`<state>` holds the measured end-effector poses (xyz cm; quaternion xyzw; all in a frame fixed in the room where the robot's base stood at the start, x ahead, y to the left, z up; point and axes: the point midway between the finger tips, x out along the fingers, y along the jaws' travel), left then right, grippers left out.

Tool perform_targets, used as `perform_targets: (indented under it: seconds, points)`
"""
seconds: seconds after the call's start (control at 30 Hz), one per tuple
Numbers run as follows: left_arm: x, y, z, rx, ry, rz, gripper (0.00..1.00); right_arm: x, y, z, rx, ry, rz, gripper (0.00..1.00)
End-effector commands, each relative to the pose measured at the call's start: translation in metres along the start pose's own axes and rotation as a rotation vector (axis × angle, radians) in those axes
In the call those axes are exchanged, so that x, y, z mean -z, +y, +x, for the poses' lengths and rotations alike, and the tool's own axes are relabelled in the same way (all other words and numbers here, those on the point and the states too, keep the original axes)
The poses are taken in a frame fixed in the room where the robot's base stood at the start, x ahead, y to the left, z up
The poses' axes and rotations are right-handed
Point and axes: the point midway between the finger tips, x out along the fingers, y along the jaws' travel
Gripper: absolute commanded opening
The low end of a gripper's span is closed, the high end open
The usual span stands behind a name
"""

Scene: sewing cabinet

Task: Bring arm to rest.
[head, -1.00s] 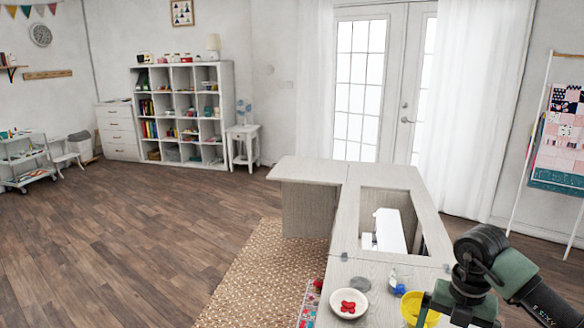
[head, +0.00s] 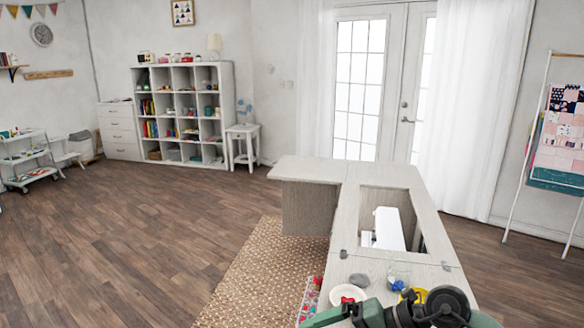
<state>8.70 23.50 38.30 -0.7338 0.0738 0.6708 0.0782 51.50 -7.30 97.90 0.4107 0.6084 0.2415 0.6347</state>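The sewing cabinet (head: 338,222) has a light wood top with a rectangular opening, where part of a white machine (head: 389,231) shows. One of my arms, black and green, crosses the bottom edge over the cabinet's near end. No gripper fingers can be made out on it, and my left gripper is not in view. The arm partly hides a white dish (head: 336,294) with red items (head: 347,300) and a yellow bowl (head: 418,293).
A grey round object (head: 359,280) and a clear jar (head: 398,276) with something blue stand on the cabinet top near the arm. A woven rug (head: 262,268) lies to the left. Wide wood floor is free further left. A quilt rack (head: 545,150) stands at right.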

Motion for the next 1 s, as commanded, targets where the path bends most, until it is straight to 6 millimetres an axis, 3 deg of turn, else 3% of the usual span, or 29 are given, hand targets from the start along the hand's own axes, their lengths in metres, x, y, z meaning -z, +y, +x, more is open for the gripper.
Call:
perform_targets:
  seconds: [0.07,0.1,0.2,0.3,0.37,0.47,0.57,0.63,0.73,0.8,0.9,1.0]
  points:
    - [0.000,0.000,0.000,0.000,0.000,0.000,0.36,0.025,0.051,0.015,-0.282,0.012,0.022,1.00]
    - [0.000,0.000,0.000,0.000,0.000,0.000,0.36,0.031,0.075,0.012,-0.421,-0.003,0.049,1.00]
    - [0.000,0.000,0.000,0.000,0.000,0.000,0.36,0.031,0.121,-0.011,-0.742,-0.080,0.162,1.00]
    - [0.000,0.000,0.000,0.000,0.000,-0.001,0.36,0.014,0.138,-0.046,-1.007,-0.210,0.341,1.00]
    - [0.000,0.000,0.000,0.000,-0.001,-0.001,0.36,-0.002,0.131,-0.069,-1.131,-0.310,0.479,1.00]
    - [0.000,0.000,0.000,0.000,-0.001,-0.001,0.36,-0.028,0.092,-0.099,-1.267,-0.501,0.746,1.00]
    - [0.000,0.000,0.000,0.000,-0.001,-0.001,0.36,-0.042,0.026,-0.113,-1.299,-0.707,1.051,1.00]
    - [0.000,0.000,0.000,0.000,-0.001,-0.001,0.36,-0.040,-0.028,-0.113,-1.258,-0.843,1.269,1.00]
    - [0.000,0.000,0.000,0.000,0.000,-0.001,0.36,-0.017,-0.100,-0.102,-1.130,-0.998,1.553,1.00]
    - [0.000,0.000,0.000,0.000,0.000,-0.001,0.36,0.008,-0.143,-0.091,-1.008,-1.077,1.723,1.00]
    - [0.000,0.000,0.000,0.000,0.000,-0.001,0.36,0.046,-0.185,-0.076,-0.835,-1.145,1.907,1.00]
    - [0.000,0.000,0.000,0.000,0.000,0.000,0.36,0.081,-0.213,-0.065,-0.680,-1.178,2.037,1.00]
